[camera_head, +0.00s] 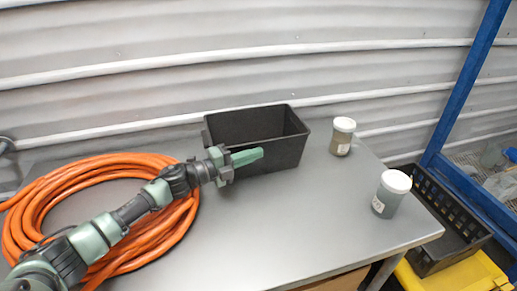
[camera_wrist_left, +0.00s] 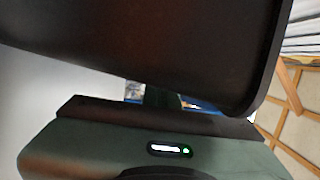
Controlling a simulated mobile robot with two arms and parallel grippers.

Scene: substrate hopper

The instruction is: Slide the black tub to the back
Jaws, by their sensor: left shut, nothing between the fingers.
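The black tub (camera_head: 284,150) stands upright and looks empty on the grey table, near the back edge by the ribbed wall. Its dark side (camera_wrist_left: 150,45) fills the upper part of the left wrist view, very close. My left gripper (camera_head: 248,156) is shut and empty in front of the tub's near side, overlapping its left part. Whether the fingers touch the tub I cannot tell. In the left wrist view the fingers are mostly hidden. My right gripper is not in view.
A coiled orange hose (camera_head: 180,222) lies on the table's left, under my left arm. Two white-lidded jars stand to the right, one far (camera_head: 342,137) and one nearer (camera_head: 389,195). The table's front middle is clear. A black crate (camera_head: 462,240) sits beyond the right edge.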

